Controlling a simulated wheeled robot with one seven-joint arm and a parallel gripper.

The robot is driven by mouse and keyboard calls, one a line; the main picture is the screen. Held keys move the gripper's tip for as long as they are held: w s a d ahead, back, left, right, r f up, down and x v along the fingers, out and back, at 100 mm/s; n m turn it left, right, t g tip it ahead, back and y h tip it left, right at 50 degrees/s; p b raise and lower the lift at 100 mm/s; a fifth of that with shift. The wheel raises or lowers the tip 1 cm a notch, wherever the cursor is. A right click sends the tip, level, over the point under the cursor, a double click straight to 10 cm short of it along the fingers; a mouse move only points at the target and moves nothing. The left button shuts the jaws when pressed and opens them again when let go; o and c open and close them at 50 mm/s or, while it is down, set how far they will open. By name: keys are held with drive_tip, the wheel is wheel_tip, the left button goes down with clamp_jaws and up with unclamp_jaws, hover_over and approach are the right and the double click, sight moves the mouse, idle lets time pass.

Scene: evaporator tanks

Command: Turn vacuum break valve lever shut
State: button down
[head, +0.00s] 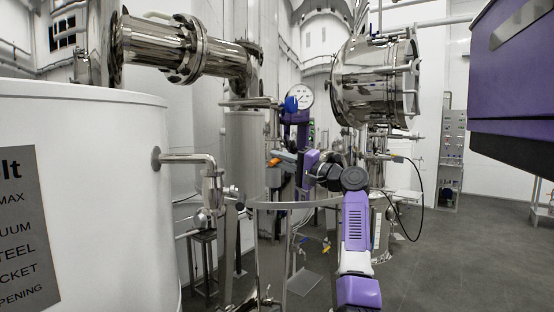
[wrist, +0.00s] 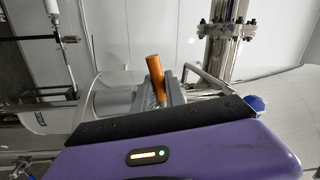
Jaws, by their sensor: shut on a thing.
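The vacuum break valve lever has an orange grip (head: 274,161), seen small near the middle of the head view. In the wrist view the orange grip (wrist: 155,76) sticks up, slightly tilted, from between the grey fingers. My gripper (head: 283,158) reaches the lever from the right in the head view. In the wrist view my gripper (wrist: 167,93) is shut on the lever's orange grip. The valve body and the lower end of the lever are hidden behind the fingers and the gripper's dark edge.
A round gauge (head: 299,97) and a blue knob (head: 290,104) sit just above my gripper. A white tank (head: 85,190) fills the left, with a steel pipe (head: 185,158) leaving it. A shiny steel vessel (head: 375,85) hangs above my arm. Grey floor is open at right.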

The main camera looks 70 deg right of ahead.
drive_tip(key=shift+r+m+h+p, duration=0.15)
drive_tip(key=shift+r+m+h, duration=0.2)
drive_tip(key=shift+m, duration=0.5)
drive_tip(key=shift+r+m+h+p, duration=0.15)
drive_tip(key=shift+r+m, duration=0.25)
drive_tip(key=shift+m, duration=0.45)
drive_tip(key=c, duration=1.4)
unclamp_jaws()
drive_tip(key=b+v, duration=0.3)
drive_tip(key=v, duration=0.5)
